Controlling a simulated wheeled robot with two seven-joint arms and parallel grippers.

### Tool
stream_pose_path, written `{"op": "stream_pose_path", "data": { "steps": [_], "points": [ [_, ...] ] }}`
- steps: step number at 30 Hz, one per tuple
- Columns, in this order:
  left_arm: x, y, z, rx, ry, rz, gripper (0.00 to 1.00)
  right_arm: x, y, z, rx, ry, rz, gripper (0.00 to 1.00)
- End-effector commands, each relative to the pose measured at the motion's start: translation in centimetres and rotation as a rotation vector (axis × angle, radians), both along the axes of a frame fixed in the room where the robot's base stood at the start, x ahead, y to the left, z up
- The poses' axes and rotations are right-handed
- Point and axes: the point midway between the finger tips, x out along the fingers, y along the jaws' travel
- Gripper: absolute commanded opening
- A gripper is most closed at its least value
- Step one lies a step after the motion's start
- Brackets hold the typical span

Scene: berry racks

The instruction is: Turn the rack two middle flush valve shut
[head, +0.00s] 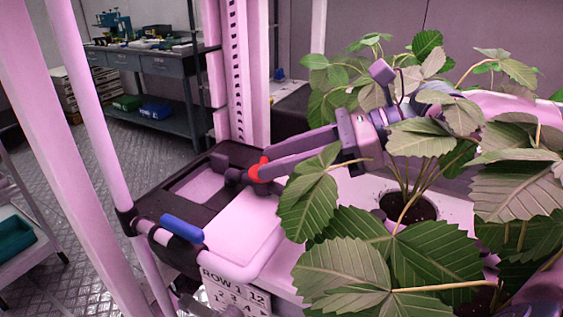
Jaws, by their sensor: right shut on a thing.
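A red valve handle (256,171) sits on dark pipe fittings at the back corner of the rack tray, left of the plants. My right gripper (266,165) reaches in from the right, between the leaves, and its two fingers are shut on the red handle. Leaves hide part of my right arm and the lower finger's base. A blue valve handle (182,228) lies along a white pipe nearer the front, apart from the gripper. My left gripper is not in view.
Strawberry plants (345,255) fill the right side, close to my right arm. A pink rack post (88,110) stands at left.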

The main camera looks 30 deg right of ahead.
Motion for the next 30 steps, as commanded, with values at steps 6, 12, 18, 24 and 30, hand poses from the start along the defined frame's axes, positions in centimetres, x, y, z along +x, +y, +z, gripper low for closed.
{"op": "stream_pose_path", "data": {
  "steps": [6,12,18,24,30],
  "points": [
    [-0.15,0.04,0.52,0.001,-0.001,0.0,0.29,-0.08,0.04,-0.08,-0.002,0.002,-0.009,0.12],
    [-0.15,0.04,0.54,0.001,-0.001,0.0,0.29,-0.08,0.04,-0.06,-0.001,0.002,-0.009,0.12],
    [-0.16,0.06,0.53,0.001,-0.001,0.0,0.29,-0.07,0.04,-0.06,-0.001,0.002,-0.009,0.53],
    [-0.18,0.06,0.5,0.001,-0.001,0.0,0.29,-0.05,0.03,-0.03,-0.001,0.001,-0.01,0.53],
    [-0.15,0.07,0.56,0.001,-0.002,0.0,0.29,0.01,-0.04,0.2,0.0,0.0,-0.01,0.53]
  ]
}}
